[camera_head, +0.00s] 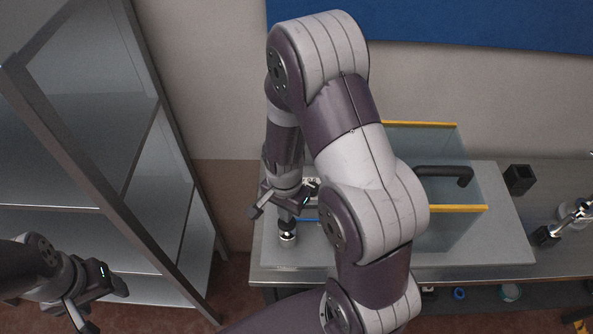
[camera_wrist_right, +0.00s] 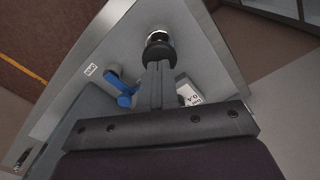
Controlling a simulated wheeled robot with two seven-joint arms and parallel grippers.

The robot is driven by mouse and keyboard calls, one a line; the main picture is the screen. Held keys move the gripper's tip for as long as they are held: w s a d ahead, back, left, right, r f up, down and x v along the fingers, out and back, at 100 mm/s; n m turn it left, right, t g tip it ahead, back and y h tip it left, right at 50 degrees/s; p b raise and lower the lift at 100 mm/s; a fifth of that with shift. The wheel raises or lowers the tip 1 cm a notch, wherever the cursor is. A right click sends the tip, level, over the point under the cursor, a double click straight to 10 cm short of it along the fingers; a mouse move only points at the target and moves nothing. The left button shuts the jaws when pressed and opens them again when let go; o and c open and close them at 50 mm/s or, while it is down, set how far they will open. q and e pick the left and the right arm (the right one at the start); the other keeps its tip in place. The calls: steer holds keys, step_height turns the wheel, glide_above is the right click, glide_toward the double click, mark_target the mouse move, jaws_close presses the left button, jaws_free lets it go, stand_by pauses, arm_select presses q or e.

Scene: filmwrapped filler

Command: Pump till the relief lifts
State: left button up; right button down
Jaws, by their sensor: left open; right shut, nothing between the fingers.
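A round black knob on a silver collar (camera_head: 287,238) stands near the front left of the grey bench plate; it also shows in the right wrist view (camera_wrist_right: 160,42). My right gripper (camera_head: 287,214) is shut and empty, pointing down with its fingertips at the knob; whether they touch cannot be told. In the wrist view its closed fingers (camera_wrist_right: 157,75) end at the knob's near side. A blue lever (camera_wrist_right: 122,92) and a white labelled block (camera_wrist_right: 188,92) lie either side of the fingers. My left gripper (camera_head: 92,308) is open and empty at the lower left, away from the bench.
A clear tank with yellow edges (camera_head: 455,208) and a black bent pipe (camera_head: 445,172) stands on the bench, partly behind my right arm. A black open box (camera_head: 519,180) stands right of it. A metal shelf unit (camera_head: 75,207) fills the left. Small items lie below the bench.

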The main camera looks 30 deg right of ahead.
stand_by(0.5)
steer(key=shift+f+b, duration=1.55)
steer(key=shift+f, duration=0.65)
step_height(320, 180, up, 5)
steer(key=p, duration=0.3)
steer(key=shift+f, duration=0.3)
steer(key=shift+f, duration=0.1)
stand_by(0.9)
stand_by(0.5)
